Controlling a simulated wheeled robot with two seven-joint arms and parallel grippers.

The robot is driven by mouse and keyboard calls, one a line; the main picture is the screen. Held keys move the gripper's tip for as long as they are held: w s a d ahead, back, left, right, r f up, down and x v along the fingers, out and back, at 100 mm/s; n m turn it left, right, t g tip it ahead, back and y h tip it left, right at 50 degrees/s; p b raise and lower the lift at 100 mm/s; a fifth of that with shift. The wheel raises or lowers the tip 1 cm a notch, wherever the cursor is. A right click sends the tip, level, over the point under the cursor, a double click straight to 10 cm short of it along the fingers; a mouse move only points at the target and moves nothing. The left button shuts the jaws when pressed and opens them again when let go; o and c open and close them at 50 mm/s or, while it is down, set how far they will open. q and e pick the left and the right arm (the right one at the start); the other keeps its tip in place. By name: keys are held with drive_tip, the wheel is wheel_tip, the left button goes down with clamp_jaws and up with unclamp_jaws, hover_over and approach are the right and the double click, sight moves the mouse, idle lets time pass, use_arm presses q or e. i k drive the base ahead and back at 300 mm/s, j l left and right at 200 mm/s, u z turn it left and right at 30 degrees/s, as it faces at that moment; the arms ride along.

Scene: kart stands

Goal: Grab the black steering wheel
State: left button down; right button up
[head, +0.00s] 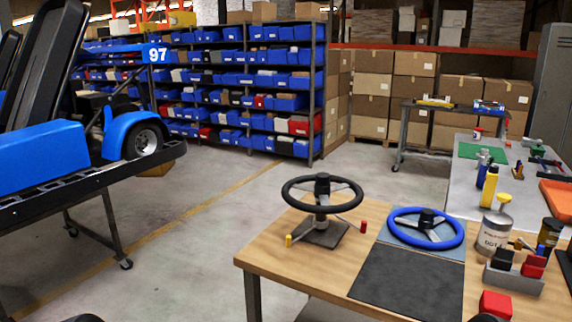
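The black steering wheel (350,186) is in the head view, near the left back corner of the wooden table (269,257). It sits raised and roughly level on a small stand with a dark square base (325,236). Two short rods stick out below the wheel, one with a yellow end (288,241) and one with a red end (364,226). A blue steering wheel (398,233) lies lower, to its right. Neither of my grippers can be made out. Small dark shapes at the bottom edge are too cut off to identify.
A dark mat (405,284) lies in front of the blue wheel. A tin (493,238), a small caddy (514,279) and a red block (495,304) stand at the table's right. A blue kart (45,160) rests on a rack at left. The floor between is open.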

sight(322, 189)
drive_tip(key=z, duration=0.45)
drive_tip(key=j+z, duration=0.35)
drive_tip(key=i+j+z, duration=0.1)
drive_tip(key=j+z, duration=0.55)
drive_tip(key=j, duration=0.15)
drive_tip(key=k+j, duration=0.1)
drive_tip(key=j, duration=0.35)
drive_tip(key=j+z, duration=0.1)
drive_tip(key=j, duration=0.4)
drive_tip(key=k+j, duration=0.15)
drive_tip(key=j, duration=0.3)
drive_tip(key=z, duration=0.05)
